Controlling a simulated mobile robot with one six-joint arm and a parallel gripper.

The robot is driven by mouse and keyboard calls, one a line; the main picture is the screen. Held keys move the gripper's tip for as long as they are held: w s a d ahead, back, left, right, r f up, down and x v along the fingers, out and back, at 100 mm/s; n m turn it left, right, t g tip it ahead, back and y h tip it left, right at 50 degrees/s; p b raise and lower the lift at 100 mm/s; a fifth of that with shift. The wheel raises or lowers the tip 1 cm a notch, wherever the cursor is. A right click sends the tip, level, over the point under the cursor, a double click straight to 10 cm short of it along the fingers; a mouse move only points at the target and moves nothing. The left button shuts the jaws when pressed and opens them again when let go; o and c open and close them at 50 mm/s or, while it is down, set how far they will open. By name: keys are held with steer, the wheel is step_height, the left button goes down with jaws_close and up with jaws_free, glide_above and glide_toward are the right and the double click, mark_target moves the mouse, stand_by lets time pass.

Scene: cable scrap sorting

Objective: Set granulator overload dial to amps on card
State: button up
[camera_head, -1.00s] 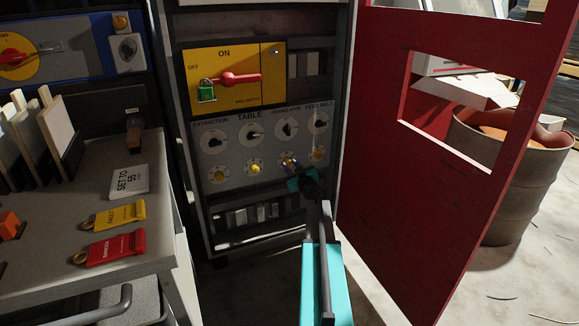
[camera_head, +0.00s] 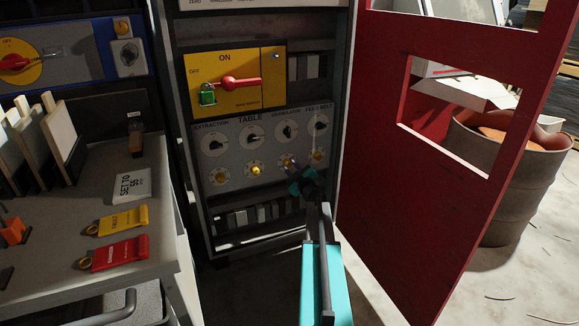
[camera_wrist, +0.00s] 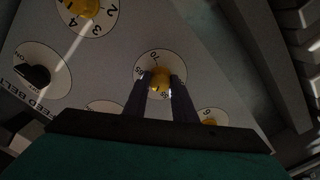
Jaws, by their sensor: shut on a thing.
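The overload dial has a yellow knob (camera_wrist: 160,82) on a white round scale (camera_wrist: 153,58), where 70, 85 and 55 seem readable in the wrist view. My gripper (camera_head: 293,170) is at the lower dial row, under the granulator column, and hides most of that dial in the head view. In the wrist view my gripper (camera_wrist: 161,90) has one finger on each side of the knob, shut on it. I cannot tell which number the knob points to. The white card (camera_head: 131,185) lies on the bench at left and reads "SET TO 55".
Neighbouring yellow knobs (camera_head: 256,170) and black selector switches (camera_head: 252,133) sit close by. Above is a yellow isolator panel (camera_head: 266,68) with a red handle and green padlock (camera_head: 207,95). The open red door (camera_head: 400,200) stands close on the right. Red and yellow tags lie on the bench.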

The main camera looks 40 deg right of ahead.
steer(key=n, duration=0.4)
steer(key=shift+w, duration=0.1)
steer(key=shift+n+b, duration=0.3)
steer(key=shift+n, duration=1.2)
steer(key=o, duration=1)
steer(key=shift+o, duration=0.2)
steer(key=shift+s, duration=0.2)
steer(key=p+v, duration=0.3)
steer(key=v, duration=1)
steer(key=shift+s, duration=0.2)
steer(key=shift+s+a+f, duration=0.1)
steer(key=shift+a, duration=0.05)
